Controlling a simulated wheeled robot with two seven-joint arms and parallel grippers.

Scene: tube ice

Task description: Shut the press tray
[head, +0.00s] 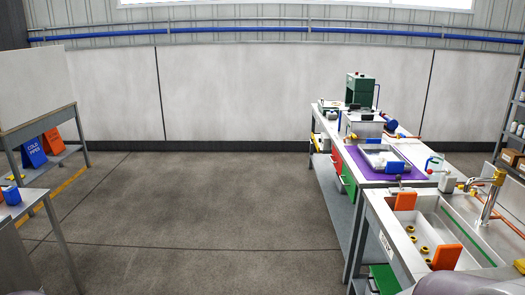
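A long bench (345,210) runs away from me on the right. A green machine (360,88) stands at its far end, on or behind a white box-like unit (364,126). I cannot tell for sure which of these is the press, or whether its tray is open or shut. A shallow grey metal tray (384,155) lies nearer, on a purple mat (352,169). Neither of my grippers shows clearly. A blurred grey shape at the bottom right edge may be part of my arm.
A sink (432,222) with orange pieces and a brass tap (487,203) is at the near right. Another table (40,127) stands at the left, with blue and orange signs below it. The concrete floor (190,210) between is clear.

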